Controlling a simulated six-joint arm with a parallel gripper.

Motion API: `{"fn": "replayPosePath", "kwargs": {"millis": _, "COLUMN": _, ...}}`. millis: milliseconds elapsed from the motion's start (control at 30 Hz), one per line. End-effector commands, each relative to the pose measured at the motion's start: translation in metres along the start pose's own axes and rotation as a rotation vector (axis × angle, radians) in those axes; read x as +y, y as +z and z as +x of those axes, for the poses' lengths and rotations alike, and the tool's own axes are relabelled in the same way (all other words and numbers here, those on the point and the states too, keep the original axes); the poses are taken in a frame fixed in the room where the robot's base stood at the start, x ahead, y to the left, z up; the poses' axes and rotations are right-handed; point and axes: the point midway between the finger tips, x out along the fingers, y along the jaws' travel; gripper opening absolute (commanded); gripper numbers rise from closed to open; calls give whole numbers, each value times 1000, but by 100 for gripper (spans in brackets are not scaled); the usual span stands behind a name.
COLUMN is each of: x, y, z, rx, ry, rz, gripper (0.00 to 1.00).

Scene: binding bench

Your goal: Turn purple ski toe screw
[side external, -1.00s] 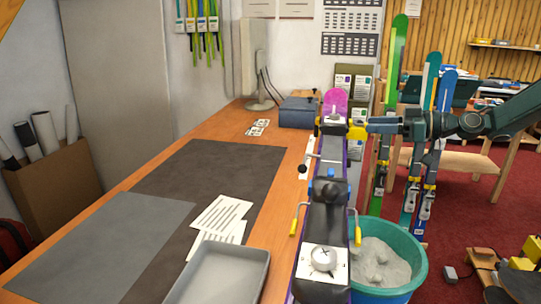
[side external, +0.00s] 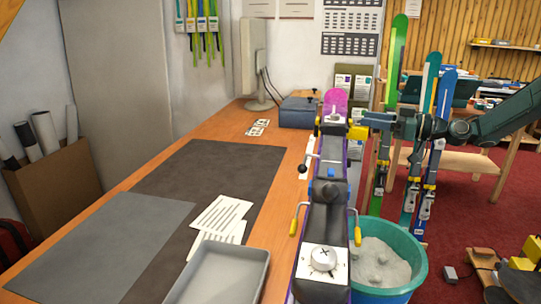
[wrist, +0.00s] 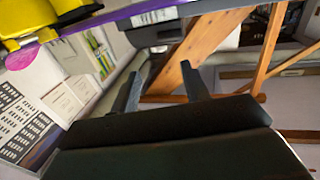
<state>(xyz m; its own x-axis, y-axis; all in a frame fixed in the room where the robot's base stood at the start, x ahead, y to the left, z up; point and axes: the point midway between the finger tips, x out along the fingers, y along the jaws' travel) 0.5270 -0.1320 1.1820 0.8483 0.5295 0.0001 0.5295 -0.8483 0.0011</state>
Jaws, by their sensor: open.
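The purple ski (side external: 297,262) lies along the bench's right edge, with its pink tip (side external: 335,101) at the far end. A yellow binding piece (side external: 331,128) sits on it near the tip, and a small upright part on top may be the toe screw. A white plate with a round slotted dial (side external: 323,258) is at the near end. My gripper (side external: 368,120) is just right of the far binding piece, apparently apart from it. In the wrist view, its two dark fingers (wrist: 160,88) are spread with nothing between them. The yellow binding and purple ski edge (wrist: 130,22) show at upper left.
A teal bucket (side external: 420,275) is at right, and upright skis (side external: 396,70) stand behind my gripper. A grey tray (side external: 222,275) and papers (side external: 218,217) lie left.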

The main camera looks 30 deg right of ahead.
Motion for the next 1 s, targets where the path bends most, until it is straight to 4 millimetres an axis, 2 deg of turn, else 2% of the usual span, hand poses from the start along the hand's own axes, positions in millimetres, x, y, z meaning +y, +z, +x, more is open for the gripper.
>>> {"fn": "replayPosePath", "kwargs": {"millis": 400, "x": -1, "y": 0, "z": 66, "rx": 0, "ry": -3, "rz": -2, "gripper": 46}}
{"fn": "replayPosePath", "kwargs": {"millis": 600, "x": 0, "y": 0, "z": 89, "rx": -1, "ry": -1, "rz": 0, "gripper": 46}}
{"fn": "replayPosePath", "kwargs": {"millis": 800, "x": 0, "y": 0, "z": 101, "rx": 0, "ry": 1, "rz": 0, "gripper": 46}}
{"fn": "replayPosePath", "kwargs": {"millis": 1000, "x": 0, "y": 0, "z": 103, "rx": 0, "ry": 1, "rz": 1, "gripper": 46}}
